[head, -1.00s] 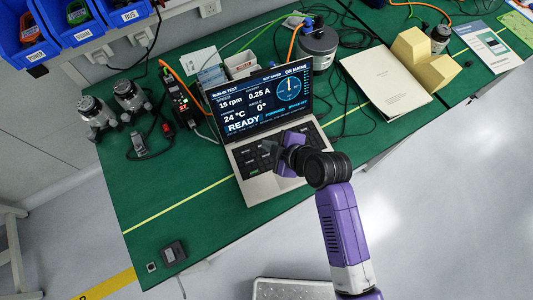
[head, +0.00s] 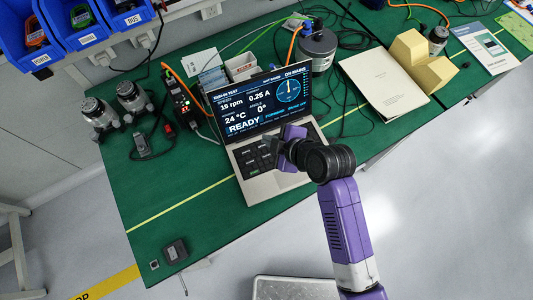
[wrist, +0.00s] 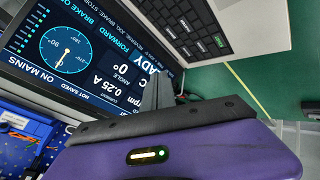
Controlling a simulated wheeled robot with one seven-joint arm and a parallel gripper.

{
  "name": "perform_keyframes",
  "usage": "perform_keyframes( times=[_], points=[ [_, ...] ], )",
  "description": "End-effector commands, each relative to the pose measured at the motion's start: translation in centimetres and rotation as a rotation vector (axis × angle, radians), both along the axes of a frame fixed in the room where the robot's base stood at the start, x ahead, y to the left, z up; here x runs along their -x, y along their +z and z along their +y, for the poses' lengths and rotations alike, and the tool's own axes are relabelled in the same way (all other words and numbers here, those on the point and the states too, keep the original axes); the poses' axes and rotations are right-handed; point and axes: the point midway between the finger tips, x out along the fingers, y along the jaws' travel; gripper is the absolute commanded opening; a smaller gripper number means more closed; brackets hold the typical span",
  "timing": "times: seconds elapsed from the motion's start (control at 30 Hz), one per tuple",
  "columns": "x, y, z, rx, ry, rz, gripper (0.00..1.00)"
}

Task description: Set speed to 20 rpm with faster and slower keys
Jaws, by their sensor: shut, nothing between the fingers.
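The laptop (head: 283,184) stands open on the green bench. Its screen (head: 262,103) reads 15 rpm, 0.25 A, 24 °C, angle 0° and READY, with a round dial at the right; the screen also shows sideways in the wrist view (wrist: 95,50). The dark keys (head: 252,159) show left of my gripper, and in the wrist view the keys (wrist: 190,25) lie beyond the fingers. Their labels are too small to read. My gripper (head: 270,146) is shut and empty over the keyboard near the screen's lower edge. It hides the right-hand keys. I cannot tell whether it touches any key.
A black power unit (head: 182,103) with a red display and cables stands left of the laptop. A grey cylindrical motor (head: 318,47) stands behind it. A booklet (head: 385,80) with a yellow block (head: 425,62) lies at right. The front-left bench is mostly clear.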

Motion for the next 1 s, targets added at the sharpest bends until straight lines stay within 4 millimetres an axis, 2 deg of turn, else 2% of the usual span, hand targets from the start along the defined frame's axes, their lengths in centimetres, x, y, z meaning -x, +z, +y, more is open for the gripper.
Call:
perform_keyframes(
  times=[0.27,0.47,1.0],
  points=[
    [0.0,-0.1,0.0,0.0,0.0,0.0,0.0],
    [0.0,-1.0,0.0,0.0,0.0,0.0,0.0],
    [0.0,-7.6,0.0,0.0,0.0,0.0,0.0]
  ],
)
